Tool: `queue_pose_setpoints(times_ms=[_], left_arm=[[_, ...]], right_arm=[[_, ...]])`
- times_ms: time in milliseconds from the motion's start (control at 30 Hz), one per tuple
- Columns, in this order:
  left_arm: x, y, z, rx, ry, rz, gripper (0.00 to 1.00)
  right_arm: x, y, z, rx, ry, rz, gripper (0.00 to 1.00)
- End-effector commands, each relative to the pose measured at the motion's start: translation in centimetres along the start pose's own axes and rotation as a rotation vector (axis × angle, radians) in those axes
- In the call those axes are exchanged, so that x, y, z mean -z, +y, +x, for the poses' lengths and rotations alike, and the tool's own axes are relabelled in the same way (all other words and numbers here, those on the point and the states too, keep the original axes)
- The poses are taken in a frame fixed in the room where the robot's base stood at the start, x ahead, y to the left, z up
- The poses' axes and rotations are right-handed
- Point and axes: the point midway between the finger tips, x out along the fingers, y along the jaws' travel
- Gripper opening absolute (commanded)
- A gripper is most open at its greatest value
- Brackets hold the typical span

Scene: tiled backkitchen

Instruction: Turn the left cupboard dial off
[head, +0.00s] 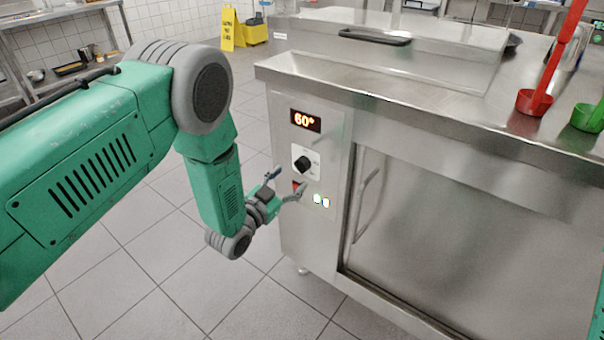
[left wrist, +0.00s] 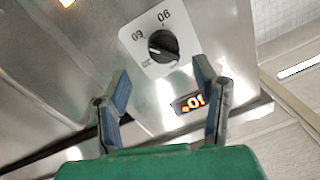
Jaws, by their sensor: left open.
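The black dial (head: 303,163) sits on a white plate on the steel cupboard's left front panel, below a display (head: 306,121) reading 60°. In the left wrist view the dial (left wrist: 163,46) shows with printed marks around it, and the lit display (left wrist: 189,103) is also in view. My left gripper (head: 284,184) is open and empty, just left of and below the dial in the head view. In the left wrist view its two fingers (left wrist: 160,88) stand apart, with the dial beyond the gap between their tips. I see no contact with the dial. My right gripper is not in view.
A cupboard door with a vertical handle (head: 366,205) is to the right. Open tiled floor (head: 265,305) is to the left.

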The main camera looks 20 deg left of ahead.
Motion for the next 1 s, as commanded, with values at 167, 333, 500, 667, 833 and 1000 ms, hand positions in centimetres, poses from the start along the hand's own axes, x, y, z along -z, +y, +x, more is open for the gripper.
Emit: queue_pose_setpoints(times_ms=[167, 333, 500, 667, 833, 1000], left_arm=[[-0.1, 0.1, 3.2, 0.001, 0.001, 0.002, 0.55], [0.2, 0.5, 5.1, 0.000, -0.002, 0.008, 0.55], [0.3, 0.5, 5.6, 0.000, -0.004, 0.009, 0.55], [0.1, 0.2, 5.5, 0.000, -0.003, 0.003, 0.55], [-0.1, 0.0, 5.4, 0.001, -0.002, 0.000, 0.09], [-0.1, 0.1, 5.4, 0.004, -0.007, 0.005, 0.06]], right_arm=[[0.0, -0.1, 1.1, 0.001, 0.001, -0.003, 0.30], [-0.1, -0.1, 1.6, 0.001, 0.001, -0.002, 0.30], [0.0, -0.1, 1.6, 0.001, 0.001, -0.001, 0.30], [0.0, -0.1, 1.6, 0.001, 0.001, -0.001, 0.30], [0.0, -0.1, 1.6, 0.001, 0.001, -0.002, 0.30], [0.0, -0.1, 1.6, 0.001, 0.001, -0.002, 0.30]])
